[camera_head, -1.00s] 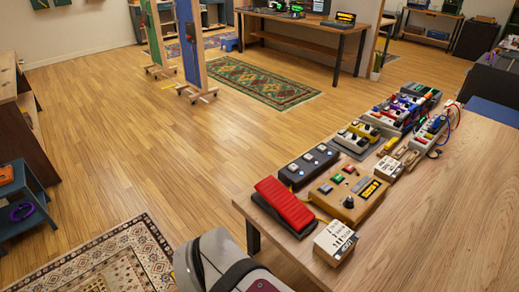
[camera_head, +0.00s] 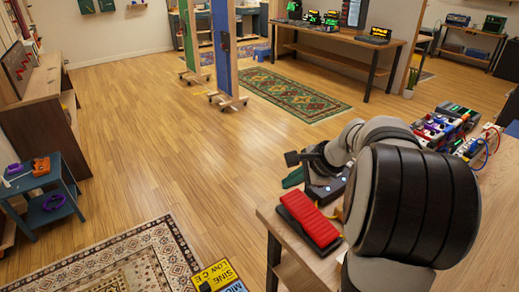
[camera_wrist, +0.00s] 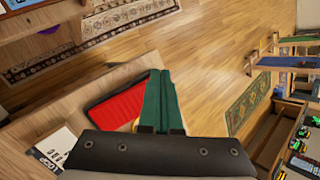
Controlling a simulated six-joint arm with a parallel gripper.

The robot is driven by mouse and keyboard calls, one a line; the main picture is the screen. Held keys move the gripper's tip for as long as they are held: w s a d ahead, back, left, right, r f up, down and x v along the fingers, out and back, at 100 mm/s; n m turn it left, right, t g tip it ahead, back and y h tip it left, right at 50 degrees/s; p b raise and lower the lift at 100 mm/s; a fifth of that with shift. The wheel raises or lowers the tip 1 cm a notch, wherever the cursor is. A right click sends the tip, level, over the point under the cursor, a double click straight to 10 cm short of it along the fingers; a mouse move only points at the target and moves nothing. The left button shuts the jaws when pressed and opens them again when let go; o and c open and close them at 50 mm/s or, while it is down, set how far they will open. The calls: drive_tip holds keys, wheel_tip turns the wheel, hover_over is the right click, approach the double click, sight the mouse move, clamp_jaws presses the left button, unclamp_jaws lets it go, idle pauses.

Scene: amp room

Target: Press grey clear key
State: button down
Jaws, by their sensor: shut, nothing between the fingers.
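I cannot pick out a grey clear key in either current view. My gripper (camera_head: 292,178) points left over the table's near-left edge, behind the red pedal. In the wrist view its two green fingers (camera_wrist: 160,98) lie together, with nothing between them. The red pedal (camera_head: 310,220) lies at the table corner; it also shows beside the fingers in the wrist view (camera_wrist: 118,108). The tan box seen earlier is hidden behind my arm in the head view.
Several more pedals (camera_head: 440,128) stand farther back on the wooden table (camera_head: 490,215). A white box (camera_wrist: 42,152) sits near the red pedal in the wrist view. A yellow labelled panel (camera_head: 214,274) shows at the bottom. Open floor (camera_head: 150,140) lies left of the table.

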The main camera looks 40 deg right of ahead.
drive_tip(key=s+d+f+m+h, duration=0.1)
drive_tip(key=s+d+m, duration=0.1)
drive_tip(key=d, duration=0.5)
drive_tip(key=s+d+f+m+t+h, duration=0.1)
drive_tip(key=s+d+m, duration=0.1)
drive_tip(key=d, duration=0.5)
drive_tip(key=s+d+f+m+h, duration=0.1)
drive_tip(key=s+d+m+h, duration=0.1)
drive_tip(key=d, duration=0.5)
drive_tip(key=shift+s+d+f+m+t, duration=0.3)
drive_tip(key=shift+s+m, duration=0.3)
drive_tip(key=shift+m, duration=0.3)
drive_tip(key=shift+a+f, duration=0.1)
drive_tip(key=shift+f, duration=0.05)
drive_tip(key=shift+f, duration=4.3)
drive_tip(key=shift+f, duration=0.1)
drive_tip(key=shift+f, duration=0.3)
